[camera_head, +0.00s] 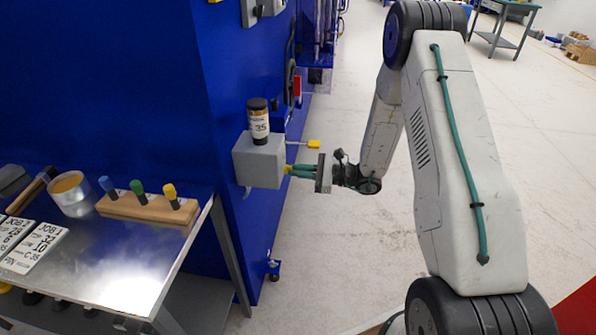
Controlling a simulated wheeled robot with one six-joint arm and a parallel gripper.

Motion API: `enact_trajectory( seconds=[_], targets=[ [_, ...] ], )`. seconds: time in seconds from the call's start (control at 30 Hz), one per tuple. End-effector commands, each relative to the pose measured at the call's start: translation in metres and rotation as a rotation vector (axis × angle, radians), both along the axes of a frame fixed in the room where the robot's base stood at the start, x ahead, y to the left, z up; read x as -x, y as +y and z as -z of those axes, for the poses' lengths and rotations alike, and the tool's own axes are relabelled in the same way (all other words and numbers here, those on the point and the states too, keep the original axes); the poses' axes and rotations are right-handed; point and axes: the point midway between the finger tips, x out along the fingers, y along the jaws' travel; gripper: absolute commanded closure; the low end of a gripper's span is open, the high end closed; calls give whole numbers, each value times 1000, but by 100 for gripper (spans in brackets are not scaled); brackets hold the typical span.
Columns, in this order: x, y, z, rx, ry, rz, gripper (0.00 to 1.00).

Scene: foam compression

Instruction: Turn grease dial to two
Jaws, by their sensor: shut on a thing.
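A grey box (258,160) is fixed to the side of the blue machine. A dark bottle (258,122) with a pale label reading 35 stands upright on it. My gripper (292,171) is at the right side of the box, its teal fingers pointing left. The fingers are shut on a small yellow part (287,169) at the box's right face, which looks like the dial. The fingers hide most of it, and no dial numbers can be read. A thin lever with a yellow end (313,144) sticks out to the right, just above my gripper.
A metal table (120,272) stands at the lower left. It holds a wooden block with blue, green and yellow handled tools (146,209), a round tin (72,193) and white number cards (33,247). The floor (340,260) below and right of my gripper is clear.

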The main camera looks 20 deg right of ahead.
Motion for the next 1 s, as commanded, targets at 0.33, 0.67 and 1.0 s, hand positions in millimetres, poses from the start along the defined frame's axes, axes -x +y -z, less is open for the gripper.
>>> enact_trajectory(
  seconds=[0.33,0.67,1.0],
  targets=[
    [0,0,0,0,0,0,69],
    [16,-31,0,0,0,4,69],
    [38,-67,0,1,0,1,69]
  ],
)
